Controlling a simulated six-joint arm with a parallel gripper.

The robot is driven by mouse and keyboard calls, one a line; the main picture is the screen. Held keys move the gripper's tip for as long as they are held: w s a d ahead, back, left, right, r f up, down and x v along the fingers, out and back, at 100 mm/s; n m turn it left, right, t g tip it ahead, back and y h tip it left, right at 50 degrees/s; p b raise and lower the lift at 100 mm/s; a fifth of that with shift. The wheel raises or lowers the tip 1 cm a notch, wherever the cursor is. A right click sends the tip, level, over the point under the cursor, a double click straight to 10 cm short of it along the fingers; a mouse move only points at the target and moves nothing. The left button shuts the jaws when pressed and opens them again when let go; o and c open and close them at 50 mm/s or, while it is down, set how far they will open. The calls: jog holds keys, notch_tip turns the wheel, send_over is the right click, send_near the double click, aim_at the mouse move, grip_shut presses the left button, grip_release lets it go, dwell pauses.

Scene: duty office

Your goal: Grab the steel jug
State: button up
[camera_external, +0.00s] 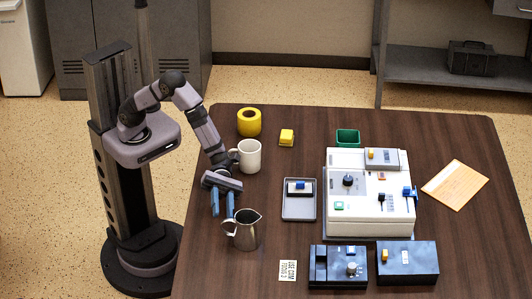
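The steel jug (245,230) stands upright near the front left of the dark wooden table, with its handle on the left side. My gripper (222,204) points down just behind and to the left of the jug, its two blue fingers spread apart. The fingers look empty. The right finger's tip is close to the jug's rim and handle; I cannot tell whether it touches.
A white mug (249,156) stands behind my gripper, with a yellow tape roll (249,122) farther back. A grey tray (299,213) lies to the right, beside a white console (370,220). Black boxes (338,280) and a label card (288,271) are at the front.

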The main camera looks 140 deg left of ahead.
aim_at(222, 222)
jog(key=shift+p+x, duration=0.5)
jog(key=shift+x, duration=2.2)
jog(key=shift+s+d, duration=0.1)
jog(key=shift+d, duration=0.05)
grip_shut()
jog(key=shift+r, duration=0.2)
